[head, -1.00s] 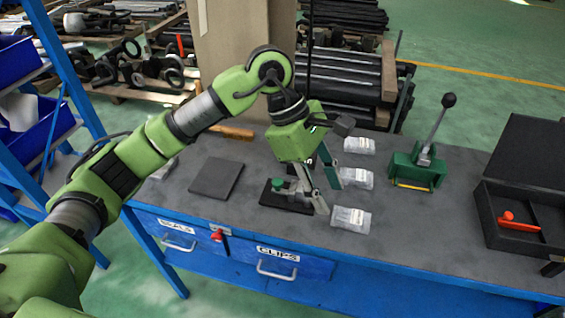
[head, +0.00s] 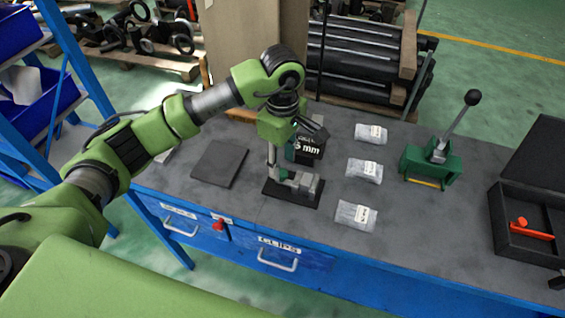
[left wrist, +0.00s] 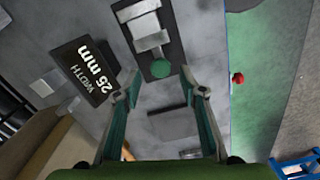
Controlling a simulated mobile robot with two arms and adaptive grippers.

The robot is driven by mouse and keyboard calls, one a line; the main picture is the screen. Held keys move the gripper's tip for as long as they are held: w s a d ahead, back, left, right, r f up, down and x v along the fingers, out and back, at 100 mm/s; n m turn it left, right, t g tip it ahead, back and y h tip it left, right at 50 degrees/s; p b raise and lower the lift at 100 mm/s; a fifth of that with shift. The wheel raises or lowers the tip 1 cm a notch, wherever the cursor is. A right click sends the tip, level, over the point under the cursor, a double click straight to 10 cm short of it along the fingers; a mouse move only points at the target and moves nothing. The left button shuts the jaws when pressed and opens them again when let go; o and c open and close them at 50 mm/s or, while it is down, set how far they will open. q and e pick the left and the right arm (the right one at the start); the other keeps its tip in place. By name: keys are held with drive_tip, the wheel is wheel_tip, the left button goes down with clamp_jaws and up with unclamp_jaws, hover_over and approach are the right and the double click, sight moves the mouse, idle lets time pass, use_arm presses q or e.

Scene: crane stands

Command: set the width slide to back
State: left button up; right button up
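The width slide is a black base plate (head: 310,198) with a grey block (head: 308,183) on the bench. In the left wrist view its grey block (left wrist: 150,36) and green knob (left wrist: 161,68) show on the dark plate. In the head view I cannot make out the knob behind my gripper. A black sign (left wrist: 88,71) beside it reads "WIDTH 25 mm"; it is partly covered in the head view (head: 308,148). My left gripper (left wrist: 164,90) is open and points down, its fingertips either side of the knob's line and apart from it. My right gripper is not in view.
Three clear bags, the middle one (head: 364,170) among them, lie right of the slide. A green lever tool (head: 432,163) stands farther right, then a black case (head: 507,232) with an orange-red item. A dark flat pad (head: 219,166) lies left. Drawers (head: 277,256) line the bench front.

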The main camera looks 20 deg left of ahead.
sight(283, 172)
use_arm(q)
drive_tip(key=shift+s+f, duration=0.1)
drive_tip(key=shift+f, duration=1.4)
drive_tip(key=shift+c, duration=0.7)
clamp_jaws()
drive_tip(key=shift+a+f+b, duration=0.1)
drive_tip(key=shift+a+b, duration=0.6)
drive_tip(key=shift+a, duration=0.8)
drive_tip(key=shift+a+r, duration=0.2)
drive_tip(key=shift+a, duration=0.25)
drive_tip(key=shift+c, duration=0.6)
unclamp_jaws()
drive_tip(key=shift+w, duration=0.2)
drive_tip(key=shift+o, duration=1.3)
drive_tip(key=shift+s+a, duration=0.1)
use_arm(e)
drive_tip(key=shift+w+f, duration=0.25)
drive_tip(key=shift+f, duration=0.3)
use_arm(q)
drive_tip(key=shift+r, duration=0.1)
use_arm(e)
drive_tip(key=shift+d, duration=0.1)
